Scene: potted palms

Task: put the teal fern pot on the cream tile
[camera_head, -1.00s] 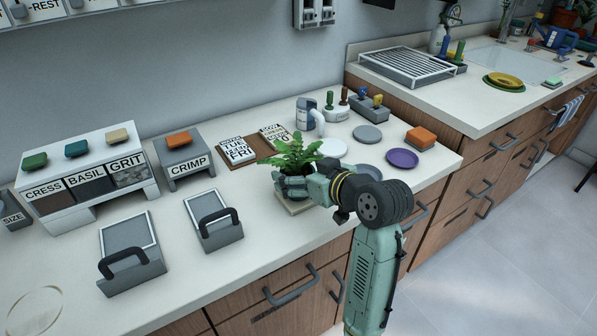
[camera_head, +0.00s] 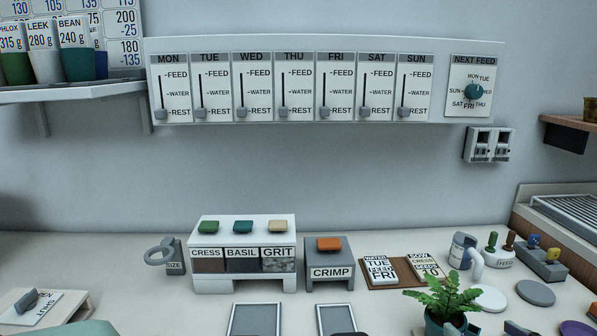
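The teal fern pot (camera_head: 434,327) is at the bottom edge of the head view, right of centre. Its green fern (camera_head: 445,297) shows in full, but only the upper part of the pot is in frame. A dark piece against the pot's right side may be part of my gripper (camera_head: 472,328); the rest is cut off, so I cannot tell whether it is open or shut. A sliver of pale surface left of the pot may be the cream tile, but I cannot make it out for sure.
Several round discs, including a grey one (camera_head: 535,293) and a purple one (camera_head: 578,329), lie right of the fern. A brown board with cards (camera_head: 400,272) and the CRIMP block (camera_head: 330,262) stand behind and left. A labelled bin unit (camera_head: 243,256) stands further left.

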